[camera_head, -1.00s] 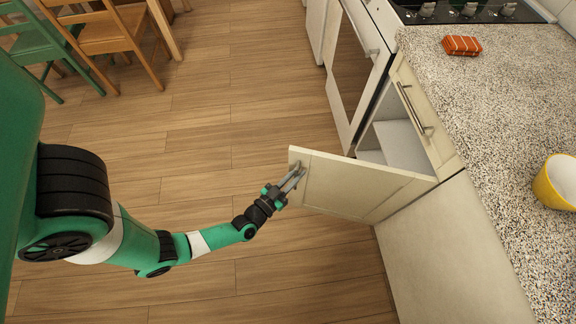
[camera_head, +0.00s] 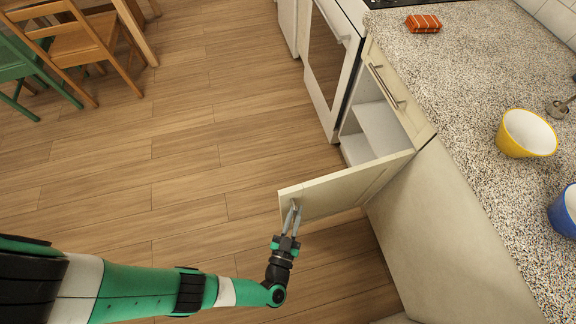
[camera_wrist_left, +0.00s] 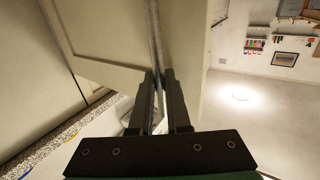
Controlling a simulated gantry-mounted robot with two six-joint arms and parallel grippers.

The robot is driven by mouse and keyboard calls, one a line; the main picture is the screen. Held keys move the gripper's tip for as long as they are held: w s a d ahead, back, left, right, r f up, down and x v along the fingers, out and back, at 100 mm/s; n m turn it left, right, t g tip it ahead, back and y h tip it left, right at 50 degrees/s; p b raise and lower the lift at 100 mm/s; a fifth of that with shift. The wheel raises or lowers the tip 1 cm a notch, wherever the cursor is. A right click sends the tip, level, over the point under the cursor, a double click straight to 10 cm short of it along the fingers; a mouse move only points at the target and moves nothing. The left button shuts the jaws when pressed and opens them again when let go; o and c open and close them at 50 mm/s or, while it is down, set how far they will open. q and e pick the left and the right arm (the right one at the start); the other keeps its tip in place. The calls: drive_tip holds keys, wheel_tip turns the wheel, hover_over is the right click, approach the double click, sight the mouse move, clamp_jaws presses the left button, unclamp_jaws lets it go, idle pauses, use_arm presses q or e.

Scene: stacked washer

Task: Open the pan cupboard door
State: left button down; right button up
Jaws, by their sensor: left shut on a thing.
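The pan cupboard door (camera_head: 345,191) is cream and stands swung well out from the cabinet, so the white inside of the cupboard (camera_head: 382,130) shows. My left gripper (camera_head: 292,212) is shut on the door's handle near its free edge. In the left wrist view, the gripper's dark fingers (camera_wrist_left: 160,100) close around the metal handle bar (camera_wrist_left: 154,35), with the door panel (camera_wrist_left: 100,40) beside them. My right gripper is in neither view.
A cream drawer front (camera_head: 388,85) with a bar handle sits above the opening. A white oven (camera_head: 328,65) stands beyond it. The speckled worktop (camera_head: 455,75) holds an orange package (camera_head: 423,23), a yellow bowl (camera_head: 525,134) and a blue bowl (camera_head: 566,211). The wooden floor (camera_head: 150,170) is clear; chairs (camera_head: 75,45) stand far left.

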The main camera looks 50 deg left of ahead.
use_arm(q)
drive_tip(key=shift+d, duration=0.2)
drive_tip(key=c, duration=0.9)
unclamp_jaws()
drive_tip(key=v, duration=1.1)
drive_tip(key=shift+s, duration=0.3)
drive_tip(key=shift+r, duration=0.1)
